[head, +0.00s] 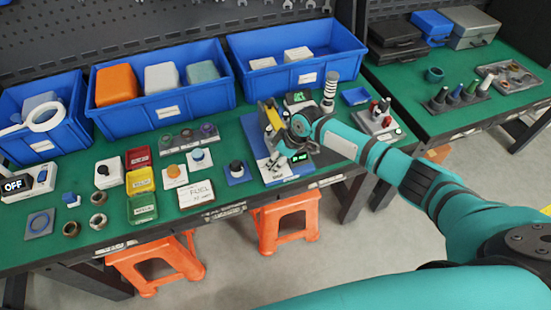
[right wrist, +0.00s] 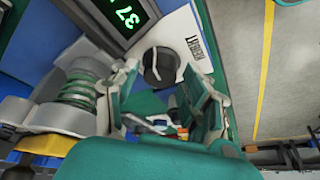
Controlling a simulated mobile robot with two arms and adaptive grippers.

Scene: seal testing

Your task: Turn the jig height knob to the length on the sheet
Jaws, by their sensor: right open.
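The jig's black height knob (right wrist: 160,66) shows in the right wrist view on a pale panel with a label that seems to read HEIGHT. A green-digit display (right wrist: 124,17) beside it shows 37, perhaps cut off by the frame edge. My right gripper (right wrist: 160,83) is open, with one finger on each side of the knob's near edge; I cannot tell whether they touch it. In the head view my right gripper (head: 287,146) is over the jig (head: 274,171) and hides the knob. I cannot make out a sheet with a length. My left gripper is out of view.
Blue bins (head: 165,115) line the back of the green bench. A white card (head: 196,194) reading FUEL, coloured boxes (head: 141,180) and small parts lie left of the jig. A striped post (head: 329,92) and a bottle rack (head: 378,120) stand close to my right arm.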

